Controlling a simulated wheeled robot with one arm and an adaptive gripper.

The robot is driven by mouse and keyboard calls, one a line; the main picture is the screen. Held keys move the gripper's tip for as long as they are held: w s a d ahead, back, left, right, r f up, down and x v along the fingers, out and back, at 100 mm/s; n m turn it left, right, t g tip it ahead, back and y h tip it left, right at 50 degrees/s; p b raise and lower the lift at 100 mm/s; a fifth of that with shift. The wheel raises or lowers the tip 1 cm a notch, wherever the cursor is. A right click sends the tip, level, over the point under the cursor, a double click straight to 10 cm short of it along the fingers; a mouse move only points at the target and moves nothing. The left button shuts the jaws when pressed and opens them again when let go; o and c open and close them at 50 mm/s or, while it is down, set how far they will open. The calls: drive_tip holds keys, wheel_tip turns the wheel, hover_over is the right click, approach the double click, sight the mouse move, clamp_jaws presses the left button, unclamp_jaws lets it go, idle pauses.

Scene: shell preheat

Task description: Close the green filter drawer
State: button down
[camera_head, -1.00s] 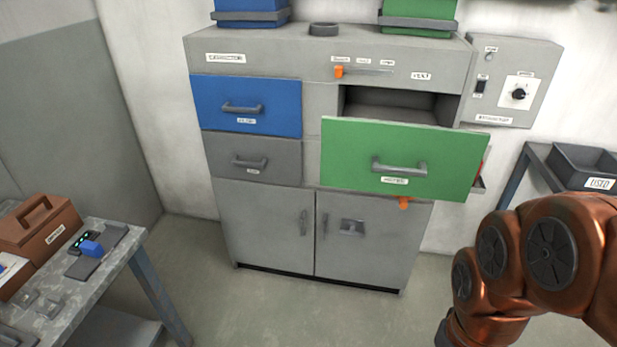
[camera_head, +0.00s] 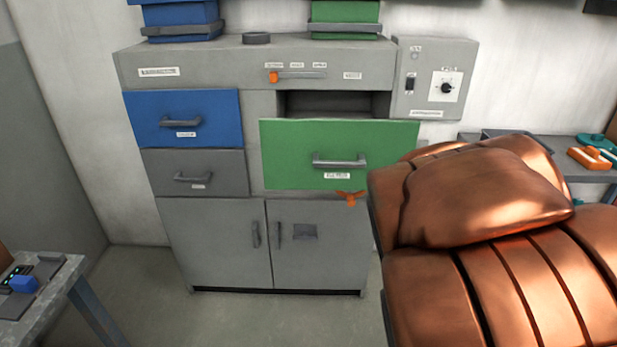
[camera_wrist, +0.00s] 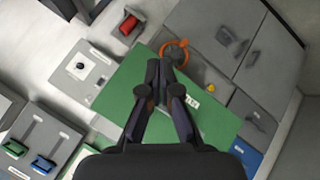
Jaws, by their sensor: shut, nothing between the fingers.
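The green filter drawer (camera_head: 290,160) stands pulled out at the upper right of the grey cabinet, with a dark gap visible above its front. Its grey bar handle (camera_head: 340,162) is on the front. In the wrist view the green front (camera_wrist: 115,97) lies tilted behind my gripper (camera_wrist: 160,68). The gripper is shut and empty, its fingers pointing toward the drawer front. Whether they touch it I cannot tell. In the head view my copper arm covers the lower right, and the gripper does not show.
The blue drawer (camera_head: 155,130) and grey drawer (camera_head: 215,182) at left look shut. An orange part (camera_head: 350,198) sits below the green drawer. A control box (camera_head: 435,75) is on the wall at right. A workbench (camera_head: 45,300) stands at lower left. Floor before the cabinet is clear.

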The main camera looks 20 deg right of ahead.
drive_tip(key=w+d+r+n+t+y+b, duration=0.2)
drive_tip(key=w+r+n+t+b, duration=0.2)
drive_tip(key=w+n+t, duration=0.7)
drive_tip(key=w+a+n+y, duration=0.1)
drive_tip(key=y, duration=0.1)
drive_tip(key=w+a+f+n+y+b, duration=0.1)
drive_tip(key=w+a+n, duration=0.1)
drive_tip(key=w+a+f+n+g+y, duration=0.1)
drive_tip(key=w+a+y, duration=0.1)
drive_tip(key=shift+a+f+n+y+b, duration=0.2)
drive_tip(key=shift+f+n+y+b, duration=0.1)
drive_tip(key=shift+n+b, duration=0.1)
drive_tip(key=n+g+y+p, duration=0.1)
drive_tip(key=n+y, duration=0.4)
drive_tip(key=y, duration=0.2)
approach(300, 166)
drive_tip(key=w+a, duration=0.3)
drive_tip(key=a, duration=0.1)
drive_tip(key=shift+w+d+r+p, duration=0.1)
drive_tip(key=shift+w+d+p, duration=0.15)
drive_tip(key=shift+w, duration=0.35)
drive_tip(key=shift+w+d+r+p, duration=0.15)
drive_tip(key=shift+w+d, duration=0.15)
drive_tip(key=shift+w, duration=0.3)
drive_tip(key=shift+w, duration=0.1)
